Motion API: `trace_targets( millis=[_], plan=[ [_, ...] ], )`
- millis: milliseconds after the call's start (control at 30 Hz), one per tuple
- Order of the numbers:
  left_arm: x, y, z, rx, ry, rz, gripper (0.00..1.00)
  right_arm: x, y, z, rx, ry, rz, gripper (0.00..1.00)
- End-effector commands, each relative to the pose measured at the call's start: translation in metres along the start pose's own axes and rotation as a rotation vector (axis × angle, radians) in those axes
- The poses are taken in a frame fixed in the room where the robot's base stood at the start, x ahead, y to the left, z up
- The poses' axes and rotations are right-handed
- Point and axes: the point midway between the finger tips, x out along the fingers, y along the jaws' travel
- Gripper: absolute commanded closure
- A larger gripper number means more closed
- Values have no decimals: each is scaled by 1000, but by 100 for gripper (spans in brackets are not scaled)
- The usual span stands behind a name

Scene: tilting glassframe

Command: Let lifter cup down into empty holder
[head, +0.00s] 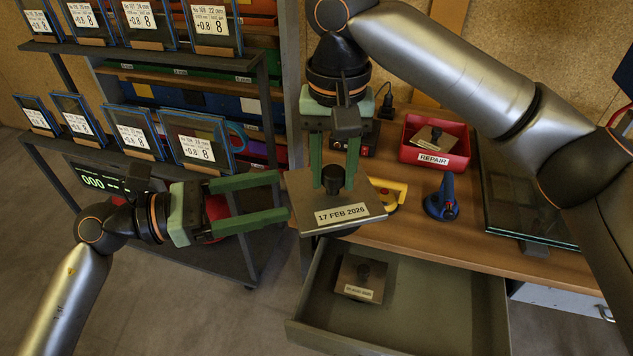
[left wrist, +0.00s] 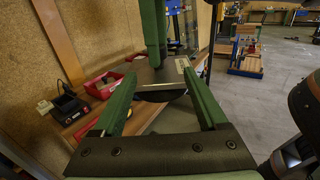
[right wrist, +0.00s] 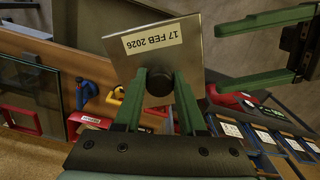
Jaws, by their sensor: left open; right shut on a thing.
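My right gripper (head: 333,178) is shut on the black knob of a square metal plate (head: 309,208) labelled "17 FEB 2026". It holds the plate over the bench's front edge, above the open drawer. The plate also shows in the right wrist view (right wrist: 195,55). My left gripper (head: 284,197) is open and empty, pointing at the plate's left side. A blue lifter (head: 442,199) with a handle stands on the bench. A yellow piece (head: 390,193) beside it is partly hidden by the plate. I cannot tell which thing is the lifter cup or the empty holder.
A red REPAIR tray (head: 408,146) holds another. A glass pane (head: 530,205) lies at the bench's right. Labelled glass frames (head: 196,140) fill the rack left, near a red object (head: 216,207).

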Motion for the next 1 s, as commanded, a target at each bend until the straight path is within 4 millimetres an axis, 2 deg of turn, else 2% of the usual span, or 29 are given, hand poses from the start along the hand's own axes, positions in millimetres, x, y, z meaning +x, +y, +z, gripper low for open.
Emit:
trace_targets(
  millis=[200,400,600,867,1000],
  plan=[
    [44,0,1,-2,-6,-1,24,-1,0,0,0,1,-1,100],
    [73,0,1,-4,-5,0,24,-1,0,0,0,1,-1,100],
    [85,0,0,-2,-2,1,24,-1,0,0,0,1,-1,100],
    [86,0,0,-3,-1,1,24,-1,0,0,0,1,-1,100],
    [86,0,0,-3,-1,1,38,-1,0,0,0,2,-1,100]
  ],
)
